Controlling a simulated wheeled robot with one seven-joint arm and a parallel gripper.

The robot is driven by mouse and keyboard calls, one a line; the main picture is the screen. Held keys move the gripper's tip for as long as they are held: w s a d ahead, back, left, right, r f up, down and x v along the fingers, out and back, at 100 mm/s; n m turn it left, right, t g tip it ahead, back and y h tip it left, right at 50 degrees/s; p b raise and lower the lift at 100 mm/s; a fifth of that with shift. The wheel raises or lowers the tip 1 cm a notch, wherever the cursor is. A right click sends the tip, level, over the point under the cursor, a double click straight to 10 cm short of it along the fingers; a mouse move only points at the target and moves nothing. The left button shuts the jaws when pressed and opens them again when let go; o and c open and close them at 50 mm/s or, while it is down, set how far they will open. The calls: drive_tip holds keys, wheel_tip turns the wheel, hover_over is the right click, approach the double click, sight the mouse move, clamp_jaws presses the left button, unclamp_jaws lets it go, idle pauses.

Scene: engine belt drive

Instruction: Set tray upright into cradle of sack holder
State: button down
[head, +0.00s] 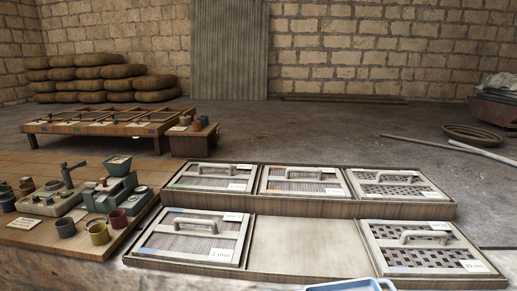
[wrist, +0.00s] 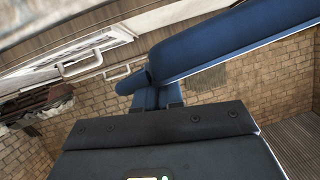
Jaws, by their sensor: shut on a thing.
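A blue tray (wrist: 220,45) fills the upper right of the wrist view, tilted, with a thick rounded edge running diagonally. A small part of a blue tray (head: 345,286) also shows at the bottom edge of the head view, mostly cut off. My gripper (wrist: 154,101) shows dark at the bottom of the wrist view and is shut on a blue part of the tray; its fingertips are largely hidden. My gripper is not in the head view. I cannot make out a sack holder or its cradle in either view.
Sieve panels with handles (head: 195,235) lie in a wooden two-step rack (head: 350,208); its front middle bay (head: 307,246) is empty. A workbench with small machines and pots (head: 92,199) stands left. A low wooden table (head: 108,124), stacked sacks (head: 103,77) and open floor lie behind.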

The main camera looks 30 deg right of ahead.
drive_tip(key=w+a+f+y, duration=0.1)
drive_tip(key=w+a, duration=0.1)
drive_tip(key=a, duration=0.1)
drive_tip(key=w+a+f+n+y, duration=0.1)
drive_tip(key=w+a+f, duration=0.1)
drive_tip(key=a, duration=0.2)
drive_tip(key=w+a+f+n, duration=0.1)
drive_tip(key=w+a+f, duration=0.1)
drive_tip(key=a, duration=0.1)
drive_tip(key=shift+w+a+t+y, duration=0.15)
drive_tip(key=shift+a+t+y, duration=0.05)
drive_tip(key=shift+t+y, duration=0.2)
drive_tip(key=w+a+f+n+y, duration=0.1)
drive_tip(key=a+f, duration=0.1)
drive_tip(key=a, duration=0.5)
drive_tip(key=w+a+f+n+y, duration=0.2)
drive_tip(key=a+f, duration=0.1)
drive_tip(key=a, duration=0.4)
drive_tip(key=shift+t, duration=0.3)
drive_tip(key=shift+w, duration=0.1)
